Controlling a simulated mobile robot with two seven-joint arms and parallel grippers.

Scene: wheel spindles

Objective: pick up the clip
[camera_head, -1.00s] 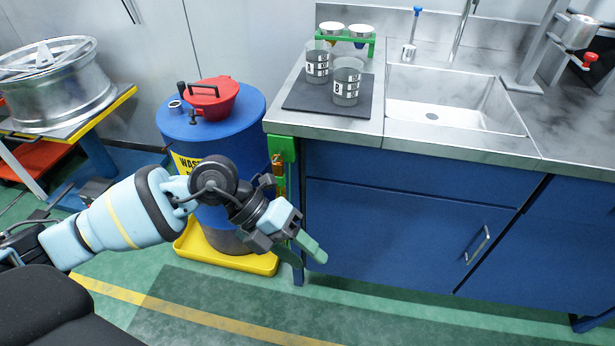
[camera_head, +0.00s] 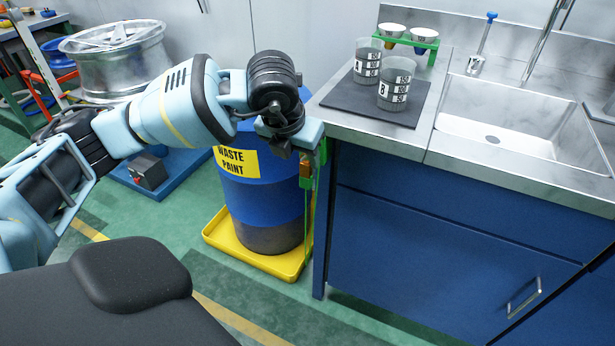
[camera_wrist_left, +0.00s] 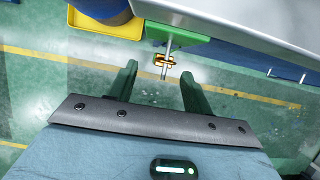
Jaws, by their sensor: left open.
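The clip (camera_wrist_left: 164,61) is a small orange-gold piece on a thin metal rod under a green bracket (camera_wrist_left: 177,40) at the counter's edge. In the head view the clip (camera_head: 306,170) shows small, beside the blue drum. My left gripper (camera_wrist_left: 159,74) is open, with its two green fingers apart. In the wrist view the clip appears between the fingertips, near their far ends; nothing is gripped, and I cannot tell its exact depth. In the head view the left gripper (camera_head: 312,150) is at the counter's left corner, its fingers partly hidden. My right gripper is not in view.
The steel counter (camera_head: 350,122) and blue cabinet (camera_head: 420,230) stand close on the right. A blue waste-paint drum (camera_head: 262,195) stands in a yellow tray (camera_head: 225,238) beside the gripper. Two beakers (camera_head: 397,90) stand on a dark mat (camera_head: 352,95).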

